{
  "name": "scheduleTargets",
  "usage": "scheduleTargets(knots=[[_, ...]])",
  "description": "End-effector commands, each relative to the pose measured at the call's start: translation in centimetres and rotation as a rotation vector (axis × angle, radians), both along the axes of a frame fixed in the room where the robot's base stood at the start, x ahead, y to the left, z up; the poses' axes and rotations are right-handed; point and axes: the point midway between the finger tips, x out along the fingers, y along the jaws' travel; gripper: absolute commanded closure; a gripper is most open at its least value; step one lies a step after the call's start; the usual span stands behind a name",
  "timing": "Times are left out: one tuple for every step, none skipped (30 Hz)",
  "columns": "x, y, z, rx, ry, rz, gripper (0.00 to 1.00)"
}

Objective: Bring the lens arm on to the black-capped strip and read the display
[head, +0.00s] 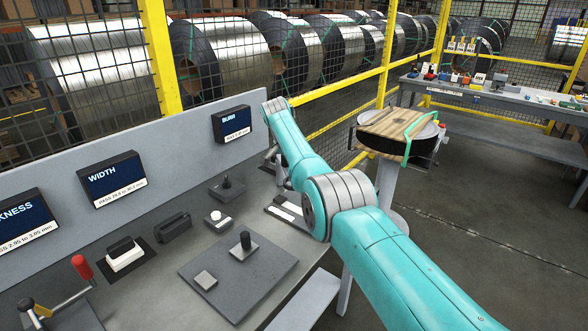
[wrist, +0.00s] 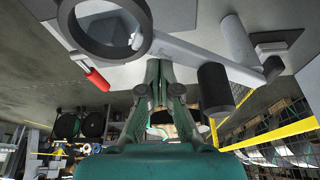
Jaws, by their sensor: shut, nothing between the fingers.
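In the wrist view my gripper (wrist: 160,68) is shut and empty, with its two fingers together below the pale lens arm (wrist: 195,52). The arm's round lens ring (wrist: 68,22) is at the upper left, with a red handle (wrist: 96,77) beside it. A dark cylinder (wrist: 214,90) hangs at the arm's right part. A pale strip-like piece with dark parts (wrist: 275,37) is at the upper right; I cannot tell whether it is the black-capped strip. In the head view my arm hides the lens and most of my gripper. The BURR display (head: 233,124) is lit; its small lower line is unclear.
The WIDTH display (head: 111,178) and a partly cut-off thickness display (head: 22,222) stand along the grey bench (head: 170,285). A plate with a black knob (head: 235,283) and a red-handled lever (head: 82,268) are nearer. A round wood-topped stand (head: 390,128) is at right.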

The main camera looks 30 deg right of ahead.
Motion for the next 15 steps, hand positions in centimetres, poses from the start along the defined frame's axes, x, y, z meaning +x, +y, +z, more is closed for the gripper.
scheduleTargets(knots=[[0.13, 0.67, -0.02, 0.006, 0.001, 0.008, 1.0], [0.14, 0.71, -0.02, 0.007, 0.002, 0.008, 1.0], [0.17, 0.77, -0.03, 0.007, 0.002, 0.009, 1.0], [0.17, 0.81, -0.04, 0.008, 0.001, 0.009, 1.0], [0.18, 0.86, -0.04, 0.008, 0.001, 0.009, 1.0], [0.2, 0.92, -0.04, 0.008, 0.002, 0.01, 1.0], [0.2, 0.96, -0.04, 0.009, 0.002, 0.011, 1.0], [0.21, 1.01, -0.05, 0.009, 0.001, 0.011, 1.0], [0.22, 1.08, -0.06, 0.01, 0.002, 0.012, 1.0], [0.23, 1.1, -0.05, 0.01, 0.002, 0.012, 1.0], [0.22, 1.11, -0.07, 0.011, 0.002, 0.012, 1.0], [0.22, 1.12, -0.07, 0.011, 0.002, 0.012, 1.0], [0.21, 1.12, -0.07, 0.011, 0.002, 0.012, 1.0], [0.21, 1.13, -0.09, 0.011, 0.003, 0.012, 1.0], [0.2, 1.11, -0.09, 0.011, 0.003, 0.012, 1.0]])
